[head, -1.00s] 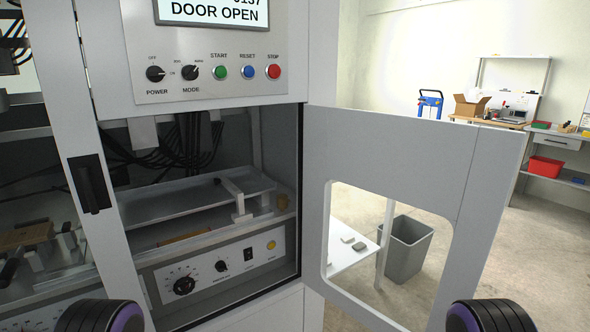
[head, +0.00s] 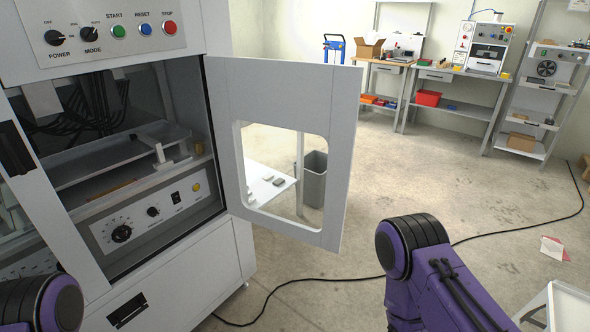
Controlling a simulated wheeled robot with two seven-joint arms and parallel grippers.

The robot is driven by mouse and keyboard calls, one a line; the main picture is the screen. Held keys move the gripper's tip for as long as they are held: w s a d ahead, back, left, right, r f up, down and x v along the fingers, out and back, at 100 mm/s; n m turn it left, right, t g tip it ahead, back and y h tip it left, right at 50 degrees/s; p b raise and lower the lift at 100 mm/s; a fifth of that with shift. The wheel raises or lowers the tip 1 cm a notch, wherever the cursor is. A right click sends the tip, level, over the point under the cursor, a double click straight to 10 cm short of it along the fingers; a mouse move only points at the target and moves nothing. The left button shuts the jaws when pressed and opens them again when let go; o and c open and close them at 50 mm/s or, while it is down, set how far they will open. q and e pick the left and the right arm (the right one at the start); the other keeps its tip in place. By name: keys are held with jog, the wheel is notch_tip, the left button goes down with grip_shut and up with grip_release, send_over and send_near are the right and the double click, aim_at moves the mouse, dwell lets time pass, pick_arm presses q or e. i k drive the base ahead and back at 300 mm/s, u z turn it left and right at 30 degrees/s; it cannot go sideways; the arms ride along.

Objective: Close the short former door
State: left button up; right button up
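The short former door (head: 295,95) is a grey panel with a rounded window cutout. It stands open, swung out to the right from its hinge edge beside the machine's compartment. The rigid box former (head: 120,140) stands at the left, with its inner tray and lower control panel (head: 155,210) exposed through the opening. Parts of both my purple and black arms show at the bottom, the left one at the lower left corner and the right one right of the door. Neither gripper is in view. No contact with the door shows.
A black cable (head: 330,280) runs across the floor. A grey bin (head: 313,180) and a white table (head: 262,183) stand behind the door. Workbenches (head: 450,75) and a shelf rack line the far wall. A white surface (head: 570,305) is at the lower right. Open floor lies right of the door.

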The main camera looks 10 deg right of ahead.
aim_at(320, 98)
jog(key=z, duration=1.8)
jog(key=i, duration=3.65)
jog(key=u, duration=4.2)
jog(key=i, duration=1)
